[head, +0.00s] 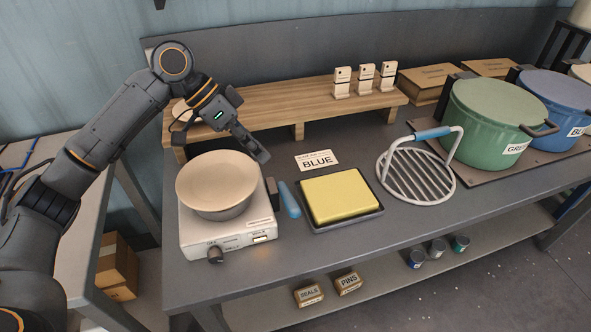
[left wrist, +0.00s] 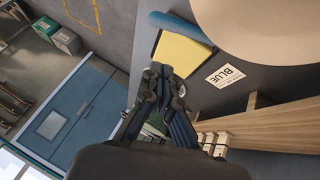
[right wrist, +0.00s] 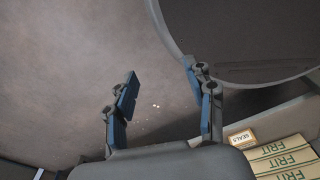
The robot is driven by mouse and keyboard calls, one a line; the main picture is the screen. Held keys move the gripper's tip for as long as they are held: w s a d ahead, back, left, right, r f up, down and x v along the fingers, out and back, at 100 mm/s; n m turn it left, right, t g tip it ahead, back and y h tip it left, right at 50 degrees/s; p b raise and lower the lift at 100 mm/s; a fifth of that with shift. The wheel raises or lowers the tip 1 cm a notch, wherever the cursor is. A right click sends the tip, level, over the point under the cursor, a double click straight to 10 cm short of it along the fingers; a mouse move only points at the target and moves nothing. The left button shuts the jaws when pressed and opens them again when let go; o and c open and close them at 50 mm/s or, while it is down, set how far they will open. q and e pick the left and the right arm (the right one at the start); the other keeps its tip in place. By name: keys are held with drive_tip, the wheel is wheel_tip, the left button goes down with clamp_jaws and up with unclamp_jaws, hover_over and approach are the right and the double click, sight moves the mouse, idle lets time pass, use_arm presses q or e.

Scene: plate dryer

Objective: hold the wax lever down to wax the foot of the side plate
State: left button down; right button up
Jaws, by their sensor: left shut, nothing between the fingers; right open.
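A cream dish, likely the side plate (head: 214,180), sits upright on the white wax unit (head: 232,236); its foot is hidden. The wax lever (head: 289,200), with a blue handle, stands at the unit's right side. My left gripper (head: 262,156) is shut and empty, above and behind the lever, near the dish's right back rim. In the left wrist view, the shut fingers (left wrist: 164,76) point toward the yellow pad (left wrist: 182,52), with the blue handle (left wrist: 180,25) beyond and the dish (left wrist: 270,25) at upper right. My right gripper (right wrist: 158,92) is open and empty in the right wrist view.
The yellow pad in its dark tray (head: 350,221) lies right of the lever. A BLUE card (head: 317,160) lies behind it. A grey rack with a blue grip (head: 416,177) and green pot (head: 495,118) stand further right. A wooden shelf (head: 270,106) runs behind.

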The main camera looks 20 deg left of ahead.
use_arm(q)
drive_tip(key=w, duration=0.1)
drive_tip(key=p, duration=0.2)
hover_over(286, 203)
drive_tip(key=w, duration=0.2)
drive_tip(key=f, duration=0.6)
drive_tip(key=shift+s+d+f, duration=0.2)
drive_tip(key=shift+s, duration=0.05)
drive_tip(key=shift+s+a+f, duration=0.1)
drive_tip(key=shift+s+f, duration=0.15)
drive_tip(key=shift+f, duration=0.35)
drive_tip(key=shift+s+f, duration=0.25)
drive_tip(key=shift+f, duration=0.35)
drive_tip(key=shift+s+f+p, duration=0.3)
drive_tip(key=shift+f, duration=0.3)
use_arm(e)
drive_tip(key=r, duration=0.2)
drive_tip(key=shift+s+a+r, duration=0.1)
drive_tip(key=shift+s+r, duration=0.2)
drive_tip(key=shift+s, duration=0.1)
